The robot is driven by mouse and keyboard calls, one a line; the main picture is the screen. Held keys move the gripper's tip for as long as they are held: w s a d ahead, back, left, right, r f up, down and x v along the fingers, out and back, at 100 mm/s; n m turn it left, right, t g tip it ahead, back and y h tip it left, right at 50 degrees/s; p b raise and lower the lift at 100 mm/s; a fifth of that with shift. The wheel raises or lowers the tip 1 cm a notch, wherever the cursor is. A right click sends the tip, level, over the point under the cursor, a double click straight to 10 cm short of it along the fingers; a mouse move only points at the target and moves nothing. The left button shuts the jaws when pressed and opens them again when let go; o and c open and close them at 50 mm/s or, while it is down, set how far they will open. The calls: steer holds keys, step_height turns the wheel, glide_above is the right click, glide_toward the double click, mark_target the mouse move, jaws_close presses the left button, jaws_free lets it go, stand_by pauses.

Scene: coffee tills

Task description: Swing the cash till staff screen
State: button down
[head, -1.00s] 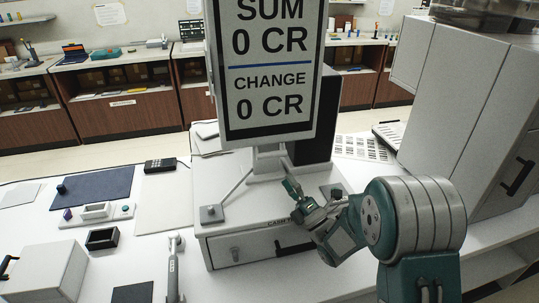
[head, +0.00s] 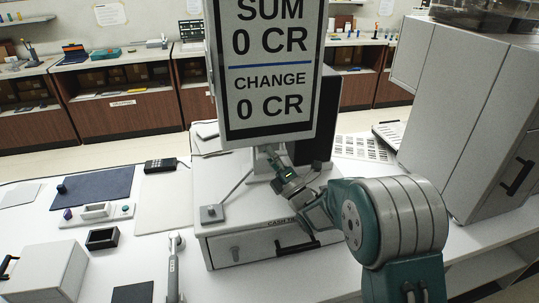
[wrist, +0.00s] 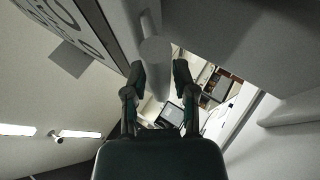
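The cash till (head: 262,240) is a pale box with a dark drawer handle, standing on the white counter. Its staff screen (head: 268,65) stands above it, reading "SUM 0 CR" and "CHANGE 0 CR". Part of the screen's face shows at upper left in the wrist view (wrist: 62,28). My gripper (head: 268,150) is just below the screen's lower edge, over the till top. In the wrist view its two fingers (wrist: 157,78) are spread apart, with a pale rounded post end (wrist: 155,50) beyond and between them. Whether a finger touches the screen or post, I cannot tell.
A grey cabinet (head: 470,110) stands close at the right. A dark panel (head: 322,115) is behind the screen. The counter at left holds a blue mat (head: 100,187), a small black box (head: 103,238) and a handheld device (head: 174,268).

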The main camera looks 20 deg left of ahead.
steer(key=shift+d, duration=0.1)
steer(key=shift+s+h, duration=0.15)
steer(key=shift+h, duration=0.15)
steer(key=shift+s+d+r+m+h, duration=0.2)
steer(key=shift+s+d, duration=0.05)
steer(key=shift+s, duration=0.2)
steer(key=shift+s+d+r+m+h, duration=0.2)
steer(key=shift+s+d, duration=0.05)
steer(key=shift+s, duration=0.15)
steer(key=s+d+r+m+g+h, duration=0.1)
steer(key=s+d+r+h, duration=0.1)
steer(key=s+d+r, duration=0.1)
steer(key=s+r, duration=0.1)
steer(key=s, duration=0.1)
steer(key=shift+s+d+r+m+h, duration=0.3)
steer(key=shift+s+r+m, duration=0.1)
